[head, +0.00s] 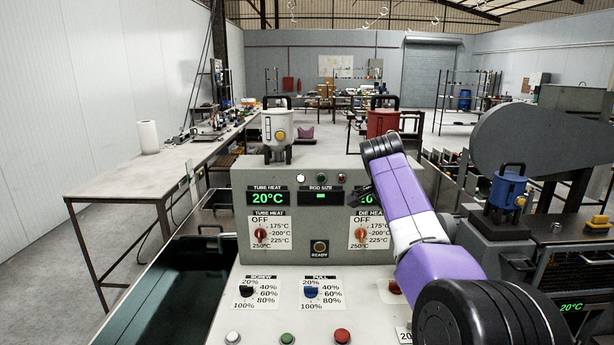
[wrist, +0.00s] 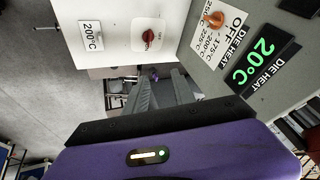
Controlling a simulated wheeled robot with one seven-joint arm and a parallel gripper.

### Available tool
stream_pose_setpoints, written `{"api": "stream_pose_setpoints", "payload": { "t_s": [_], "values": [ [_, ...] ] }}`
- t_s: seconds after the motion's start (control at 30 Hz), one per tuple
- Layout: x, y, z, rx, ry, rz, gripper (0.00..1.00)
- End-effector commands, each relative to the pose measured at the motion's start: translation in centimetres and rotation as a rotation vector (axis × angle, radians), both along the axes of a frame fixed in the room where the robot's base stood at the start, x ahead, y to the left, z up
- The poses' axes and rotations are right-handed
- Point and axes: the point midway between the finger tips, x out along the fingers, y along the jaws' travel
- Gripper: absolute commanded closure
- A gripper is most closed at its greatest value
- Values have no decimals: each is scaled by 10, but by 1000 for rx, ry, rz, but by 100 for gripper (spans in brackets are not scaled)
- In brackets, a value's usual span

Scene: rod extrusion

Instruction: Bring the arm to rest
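My purple and white arm (head: 405,205) reaches up from the lower right in the head view, in front of the right part of the control panel. My gripper shows in the wrist view (wrist: 162,78), with two grey fingers apart and nothing seen between them. In the head view the arm mostly hides it. The grey control panel (head: 305,253) has a tube heat display (head: 267,198) reading 20°C. The die heat display (wrist: 263,55) also reads 20°C in the wrist view; in the head view my arm partly covers it.
White, green and red buttons sit along the panel's front, with the red one (head: 342,336) nearest my arm. A blue canister (head: 507,188) stands right. A bench (head: 120,178) is left.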

Motion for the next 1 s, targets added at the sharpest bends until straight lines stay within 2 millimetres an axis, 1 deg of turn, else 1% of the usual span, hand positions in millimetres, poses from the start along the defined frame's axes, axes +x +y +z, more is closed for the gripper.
{"api": "stream_pose_setpoints", "payload": {
  "t_s": [0.03,0.1,0.2,0.33,0.47,0.5,0.57,0.67,0.77,0.87,0.9,0.97,1.0],
  "values": [
    [10,0,0,-10,-42,42,69],
    [23,1,0,-29,-102,108,69],
    [38,1,-6,-65,-183,195,69],
    [50,0,-24,-125,-279,302,69],
    [51,-2,-52,-207,-379,413,69],
    [48,-2,-63,-236,-409,447,69],
    [42,-2,-78,-280,-452,495,69],
    [26,-2,-102,-353,-516,565,69],
    [3,-2,-126,-425,-573,627,69],
    [-25,-1,-147,-494,-622,681,69],
    [-38,-1,-156,-519,-639,701,69],
    [-58,0,-167,-558,-666,727,69],
    [-72,1,-175,-582,-681,744,69]
  ]
}}
